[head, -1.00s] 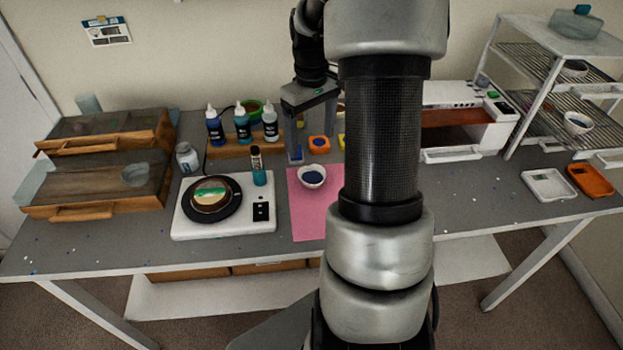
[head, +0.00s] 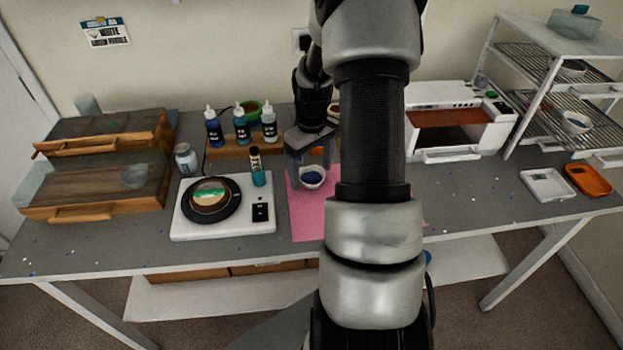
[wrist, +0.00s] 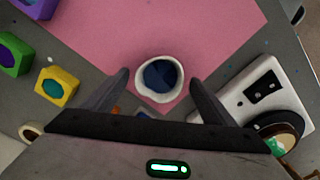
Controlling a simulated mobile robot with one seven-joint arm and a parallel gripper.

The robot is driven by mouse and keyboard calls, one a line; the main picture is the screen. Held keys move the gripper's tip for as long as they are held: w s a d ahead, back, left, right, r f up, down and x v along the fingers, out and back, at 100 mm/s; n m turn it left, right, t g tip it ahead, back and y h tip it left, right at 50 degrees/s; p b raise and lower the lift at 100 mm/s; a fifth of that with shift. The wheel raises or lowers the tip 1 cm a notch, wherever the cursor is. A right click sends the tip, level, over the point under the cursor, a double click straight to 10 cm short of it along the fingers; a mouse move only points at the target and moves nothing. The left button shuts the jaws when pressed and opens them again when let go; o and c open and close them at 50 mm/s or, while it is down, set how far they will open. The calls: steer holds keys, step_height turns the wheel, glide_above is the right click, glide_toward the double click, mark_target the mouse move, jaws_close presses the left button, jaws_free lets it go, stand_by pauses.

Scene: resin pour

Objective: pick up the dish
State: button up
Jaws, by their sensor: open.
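The dish is a small white bowl with dark blue contents (head: 313,178) on the pink mat (head: 309,222). In the wrist view the dish (wrist: 160,80) lies between and slightly beyond the fingertips of my gripper (wrist: 159,76). My gripper is open, with one finger on each side of the dish. In the head view my gripper (head: 309,176) is over the mat at the dish, and its fingers partly cover the dish's surroundings. I cannot tell whether the fingers touch it.
A white device with a round black turntable (head: 232,226) stands left of the mat. Bottles (head: 241,126) stand behind it on a wooden rack. Yellow (wrist: 57,88), green and purple molds lie near my gripper. A white machine (head: 455,120) and a wire shelf are at right.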

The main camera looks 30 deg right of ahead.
steer(key=c, duration=1.1)
